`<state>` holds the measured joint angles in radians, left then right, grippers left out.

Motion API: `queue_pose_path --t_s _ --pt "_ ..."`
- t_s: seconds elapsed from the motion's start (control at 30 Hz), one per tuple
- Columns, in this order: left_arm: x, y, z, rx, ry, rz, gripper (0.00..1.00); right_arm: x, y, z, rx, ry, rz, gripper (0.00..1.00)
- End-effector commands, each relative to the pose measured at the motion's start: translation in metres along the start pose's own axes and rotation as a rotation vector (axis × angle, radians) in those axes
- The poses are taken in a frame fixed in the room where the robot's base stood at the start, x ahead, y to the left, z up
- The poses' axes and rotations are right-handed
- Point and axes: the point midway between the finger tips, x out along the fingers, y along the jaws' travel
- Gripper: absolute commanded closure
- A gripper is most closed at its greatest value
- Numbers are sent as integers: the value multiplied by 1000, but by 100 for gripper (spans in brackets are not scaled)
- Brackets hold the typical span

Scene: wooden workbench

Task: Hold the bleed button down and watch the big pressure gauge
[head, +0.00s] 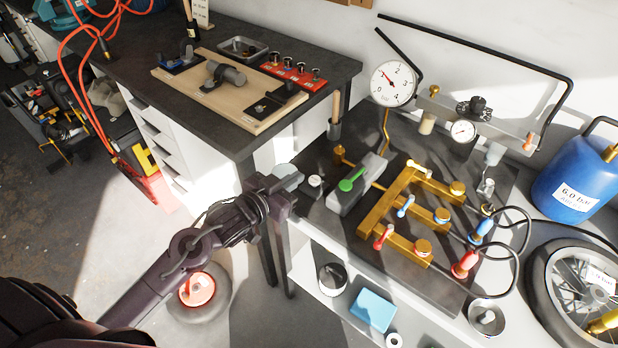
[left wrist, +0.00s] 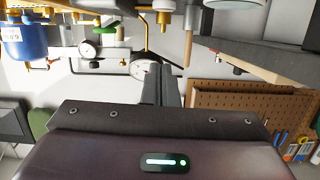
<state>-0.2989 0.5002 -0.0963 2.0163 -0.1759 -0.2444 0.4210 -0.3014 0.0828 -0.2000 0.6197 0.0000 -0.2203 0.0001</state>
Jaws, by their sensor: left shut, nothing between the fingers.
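The big pressure gauge (head: 393,83) is a white dial at the back of the dark bench plate. Its red needle points to the upper left, near the 1. It also shows upside down in the left wrist view (left wrist: 141,69). A small round pale button with a dark centre (head: 316,181), likely the bleed button, sits at the plate's left edge. My left gripper (head: 293,178) is shut and empty just left of this button; I see a small gap, and contact cannot be told. Its closed fingers (left wrist: 161,86) show in the left wrist view. My right gripper is not in view.
A grey valve block with a green lever (head: 352,179) and a brass manifold (head: 405,210) stand right of my left gripper. A smaller gauge (head: 463,131) is behind. A blue tank (head: 575,178) and a wheel (head: 580,290) are at right. A dark workbench (head: 330,70) stands at left.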

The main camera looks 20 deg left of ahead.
Motion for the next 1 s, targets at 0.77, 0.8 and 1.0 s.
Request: queue_pose_path --t_s 0.77,0.8,1.0 --pt "71 1 39 1 1 1 100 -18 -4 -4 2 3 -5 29" --pt "71 1 39 1 1 1 100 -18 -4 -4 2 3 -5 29" --pt "71 0 39 1 0 1 100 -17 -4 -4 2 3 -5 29"
